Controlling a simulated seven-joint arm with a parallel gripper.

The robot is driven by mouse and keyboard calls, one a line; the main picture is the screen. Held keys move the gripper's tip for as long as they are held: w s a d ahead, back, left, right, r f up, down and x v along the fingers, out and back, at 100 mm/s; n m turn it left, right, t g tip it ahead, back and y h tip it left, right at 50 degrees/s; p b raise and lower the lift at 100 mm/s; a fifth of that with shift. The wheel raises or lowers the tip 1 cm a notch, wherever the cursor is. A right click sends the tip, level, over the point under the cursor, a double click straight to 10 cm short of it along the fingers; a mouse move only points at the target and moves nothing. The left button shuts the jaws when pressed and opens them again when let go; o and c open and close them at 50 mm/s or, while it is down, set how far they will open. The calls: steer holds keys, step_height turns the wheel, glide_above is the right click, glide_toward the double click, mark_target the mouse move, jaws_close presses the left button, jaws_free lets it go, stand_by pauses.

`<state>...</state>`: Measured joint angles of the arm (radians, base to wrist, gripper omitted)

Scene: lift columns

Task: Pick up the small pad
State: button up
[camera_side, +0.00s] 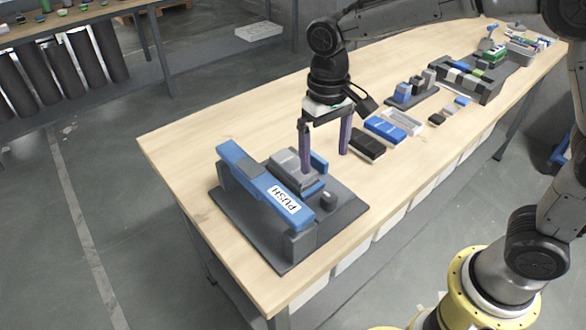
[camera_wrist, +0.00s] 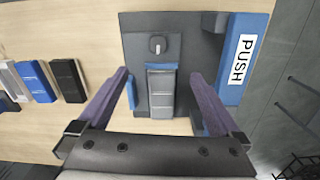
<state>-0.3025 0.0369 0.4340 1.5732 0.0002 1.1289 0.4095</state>
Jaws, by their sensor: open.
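A light grey ribbed block (camera_side: 290,164), which seems to be the small pad, sits on a dark grey fixture plate (camera_side: 345,211). In the wrist view the pad (camera_wrist: 161,93) lies between blue side pieces, below a black knob (camera_wrist: 157,45). My gripper (camera_side: 324,163) is open and points down over the fixture. In the wrist view my gripper (camera_wrist: 160,76) has its purple fingers apart, one on each side of the pad, with nothing between them gripped. In the side view one finger overlaps the pad; I cannot tell whether it touches.
A blue bar marked PUSH (camera_side: 262,186) stands raised along the fixture's left side. A black block (camera_side: 367,146), a blue block (camera_side: 386,129) and a grey tray (camera_side: 403,121) lie to the right. More fixtures (camera_side: 468,78) stand farther back. The table's left part is bare.

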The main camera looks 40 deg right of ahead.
step_height(320, 180, up, 6)
steer(key=n, duration=0.1)
glide_above(295, 165)
steer(key=f, duration=0.9)
steer(key=shift+w+a, duration=0.15)
steer(key=shift+w, duration=0.1)
steer(key=shift+s+f, duration=0.15)
steer(key=shift+f, duration=1.25)
steer(key=shift+s+f, duration=0.1)
steer(key=shift+f, duration=1.25)
jaws_close()
